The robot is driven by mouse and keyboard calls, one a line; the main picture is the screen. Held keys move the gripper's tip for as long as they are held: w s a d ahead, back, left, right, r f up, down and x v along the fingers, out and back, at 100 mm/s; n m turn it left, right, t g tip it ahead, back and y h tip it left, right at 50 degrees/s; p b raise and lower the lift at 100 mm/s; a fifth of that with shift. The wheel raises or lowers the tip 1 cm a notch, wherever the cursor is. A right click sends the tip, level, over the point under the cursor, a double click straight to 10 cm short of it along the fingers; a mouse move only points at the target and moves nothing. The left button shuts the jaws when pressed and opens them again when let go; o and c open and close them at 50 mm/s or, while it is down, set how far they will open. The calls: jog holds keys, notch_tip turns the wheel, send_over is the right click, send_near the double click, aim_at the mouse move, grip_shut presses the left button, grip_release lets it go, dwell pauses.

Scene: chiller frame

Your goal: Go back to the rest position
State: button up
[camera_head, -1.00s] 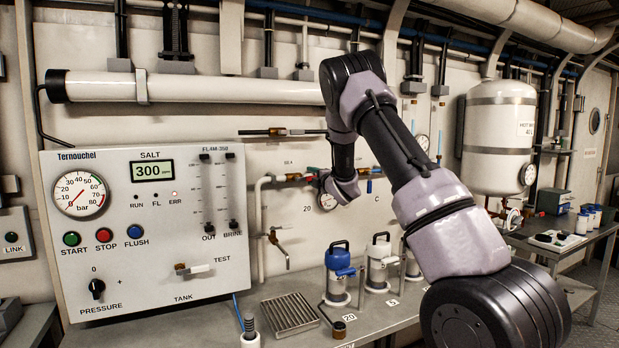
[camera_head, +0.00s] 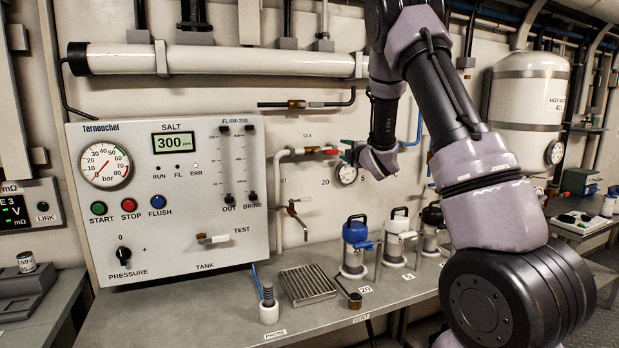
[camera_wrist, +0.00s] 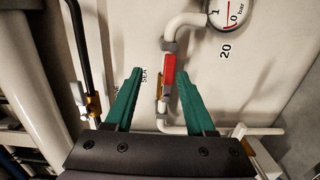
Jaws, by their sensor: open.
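My gripper (camera_wrist: 159,72) is open and empty, with its two green fingers spread apart in the wrist view. In the head view its green fingertips (camera_head: 348,149) are near the wall pipework, close to a red valve handle (camera_head: 331,151). The red handle (camera_wrist: 169,75) shows between the fingers in the wrist view. I cannot tell how far it is from the fingers. My arm rises from the lower right and bends down toward the wall.
The Ternouchel panel (camera_head: 190,255) reads 300 at left. A pressure gauge (camera_head: 346,173) sits below the fingertips. On the bench (camera_head: 225,318) stand a blue-topped canister (camera_head: 355,245), other canisters, a drain grate (camera_head: 307,284) and a probe (camera_head: 268,305). A white tank (camera_head: 527,95) hangs at right.

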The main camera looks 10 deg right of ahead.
jog(key=s+d+r+m+g+h, duration=0.25)
jog(key=s+r+m, duration=0.25)
jog(key=s+m, duration=0.3)
jog(key=s+d+r+m+g+h, duration=0.25)
jog(key=s+r+m, duration=0.25)
jog(key=s+m, duration=0.3)
jog(key=s+a+m+g+y, duration=0.1)
jog(key=s+a+m+g, duration=0.1)
jog(key=s, duration=1.3)
jog(key=s+a+f+m+g+y, duration=0.1)
jog(key=s+a+m, duration=0.4)
jog(key=s, duration=1)
jog(key=shift+m+g+y, duration=0.6)
jog(key=shift+g+y, duration=0.2)
jog(key=shift+g, duration=0.4)
jog(key=shift+f, duration=0.1)
